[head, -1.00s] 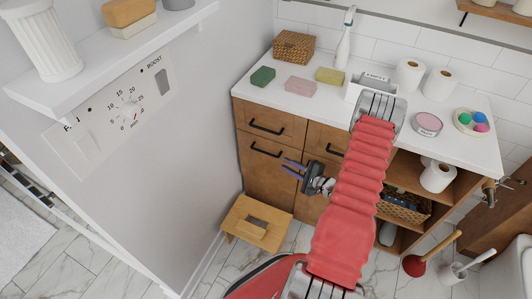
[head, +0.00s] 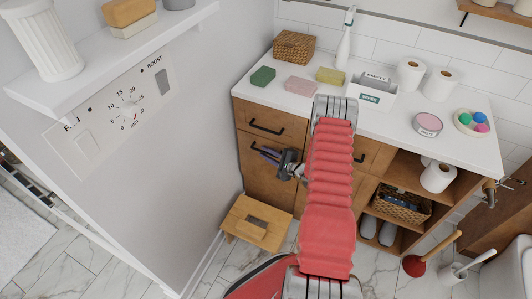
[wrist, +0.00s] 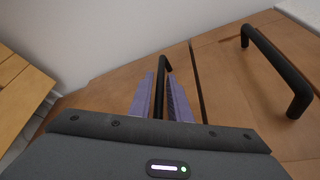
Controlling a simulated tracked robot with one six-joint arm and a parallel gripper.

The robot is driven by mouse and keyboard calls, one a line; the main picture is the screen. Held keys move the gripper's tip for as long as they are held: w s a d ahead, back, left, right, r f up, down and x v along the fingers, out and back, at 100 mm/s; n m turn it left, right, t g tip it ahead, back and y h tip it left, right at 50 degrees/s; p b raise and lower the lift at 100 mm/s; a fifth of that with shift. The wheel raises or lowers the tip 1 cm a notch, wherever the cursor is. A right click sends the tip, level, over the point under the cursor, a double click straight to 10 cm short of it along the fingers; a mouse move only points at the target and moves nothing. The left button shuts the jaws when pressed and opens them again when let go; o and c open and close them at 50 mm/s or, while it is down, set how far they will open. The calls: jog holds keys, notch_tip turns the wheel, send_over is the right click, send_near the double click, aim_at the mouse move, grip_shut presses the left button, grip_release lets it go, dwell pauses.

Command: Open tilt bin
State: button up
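The tilt bin (head: 256,176) is the lower left wooden front of the vanity, below a drawer, and looks closed. Its black bar handle (wrist: 163,65) runs between my gripper's two purple fingers (wrist: 162,97) in the wrist view. The fingers are apart, one on each side of the handle; a firm grip is not visible. In the head view my gripper (head: 269,154) is at the bin's handle, which it largely hides.
The drawer handle (wrist: 279,70) above is close beside my gripper. A wooden step stool (head: 256,222) stands on the floor before the bin. The wall (head: 205,140) is close on the left. Soaps, a basket (head: 294,46) and toilet rolls stand on the counter.

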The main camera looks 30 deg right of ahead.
jog(key=shift+w+a, duration=0.1)
jog(key=shift+w, duration=0.3)
jog(key=shift+c, duration=0.2)
grip_shut()
jog(key=shift+f, duration=0.1)
